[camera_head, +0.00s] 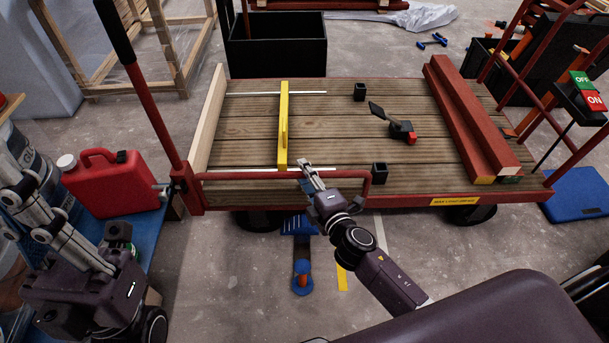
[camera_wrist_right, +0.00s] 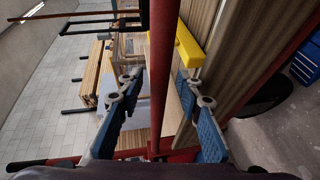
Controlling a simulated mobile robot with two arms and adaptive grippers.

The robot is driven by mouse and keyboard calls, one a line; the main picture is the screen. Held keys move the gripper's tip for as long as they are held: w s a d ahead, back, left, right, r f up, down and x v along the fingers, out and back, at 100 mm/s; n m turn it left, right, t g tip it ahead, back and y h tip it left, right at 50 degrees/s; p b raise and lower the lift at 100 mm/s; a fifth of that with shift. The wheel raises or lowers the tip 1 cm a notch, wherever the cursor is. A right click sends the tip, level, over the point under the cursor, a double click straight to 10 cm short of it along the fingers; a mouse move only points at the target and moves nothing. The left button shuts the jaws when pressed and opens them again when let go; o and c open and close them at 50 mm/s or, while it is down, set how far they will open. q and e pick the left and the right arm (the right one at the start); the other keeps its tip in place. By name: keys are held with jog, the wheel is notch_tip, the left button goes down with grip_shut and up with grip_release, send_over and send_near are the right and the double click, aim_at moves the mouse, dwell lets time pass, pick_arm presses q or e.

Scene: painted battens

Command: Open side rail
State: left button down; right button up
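The side rail (camera_head: 245,175) is a thin red bar along the near edge of the cart deck (camera_head: 340,135). It runs level from a red post at the left and bends down at its right end. My right gripper (camera_head: 305,172) is at the rail, right of its middle. In the right wrist view the red rail (camera_wrist_right: 160,70) passes between the two blue-padded fingers (camera_wrist_right: 160,100), with gaps on both sides; the gripper is open around it. My left gripper (camera_head: 40,205) is at the lower left, away from the rail; its finger opening is unclear.
A yellow bar (camera_head: 283,125), black blocks (camera_head: 360,92) and red battens (camera_head: 465,120) lie on the deck. A red jerrycan (camera_head: 108,185) stands left of the cart. A blue-handled tool (camera_head: 302,275) lies on the floor in front.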

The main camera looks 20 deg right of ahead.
grip_shut()
jog(key=shift+f, duration=0.1)
dwell(0.4)
